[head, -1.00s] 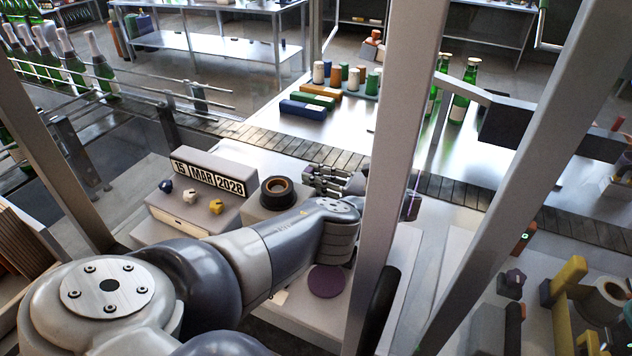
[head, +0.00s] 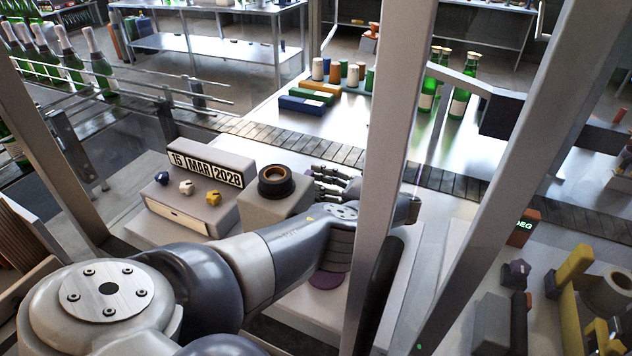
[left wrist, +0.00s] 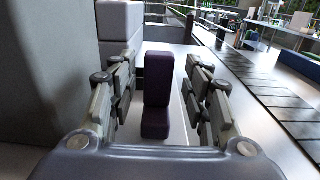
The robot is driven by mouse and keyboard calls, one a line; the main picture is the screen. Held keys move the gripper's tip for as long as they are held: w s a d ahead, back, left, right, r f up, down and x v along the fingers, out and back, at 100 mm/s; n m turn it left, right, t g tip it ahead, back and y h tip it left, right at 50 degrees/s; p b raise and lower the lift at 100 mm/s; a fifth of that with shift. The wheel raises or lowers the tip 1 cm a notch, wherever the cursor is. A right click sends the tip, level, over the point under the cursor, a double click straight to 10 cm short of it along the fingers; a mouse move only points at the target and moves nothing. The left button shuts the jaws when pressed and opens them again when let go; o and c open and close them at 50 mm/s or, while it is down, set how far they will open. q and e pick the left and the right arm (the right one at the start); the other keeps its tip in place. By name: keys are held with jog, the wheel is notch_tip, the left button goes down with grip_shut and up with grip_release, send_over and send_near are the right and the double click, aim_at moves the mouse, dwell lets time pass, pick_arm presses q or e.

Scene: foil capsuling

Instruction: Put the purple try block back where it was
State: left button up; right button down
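The purple try block (left wrist: 157,95) is a dark purple upright block in the left wrist view. It stands on a pale surface between the two fingers of my left gripper (left wrist: 160,92), with a visible gap on each side. The fingers are open. In the head view my left gripper (head: 335,183) is right of the grey block with the dark ring, partly behind a metal post. I cannot make out the purple block in the head view. My right gripper is not in view.
A grey block with a dark ring (head: 276,180) and a date display (head: 205,172) stand left of the hand. A metal post (head: 388,150) crosses in front. A conveyor (head: 320,148) runs behind. A purple disc (head: 328,280) lies partly under my arm.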

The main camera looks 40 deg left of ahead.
pick_arm(q)
jog(key=shift+r, duration=0.15)
jog(key=b+v, duration=0.2)
jog(key=v, duration=0.1)
jog(key=b+v, duration=0.2)
jog(key=v, duration=0.1)
jog(key=shift+d+f, duration=0.15)
jog(key=shift+f, duration=0.1)
jog(key=shift+w+d+r+b, duration=0.1)
jog(key=shift+w+d+b, duration=0.05)
jog(key=shift+d+b, duration=0.3)
jog(key=shift+d+r, duration=0.1)
jog(key=shift+d, duration=0.05)
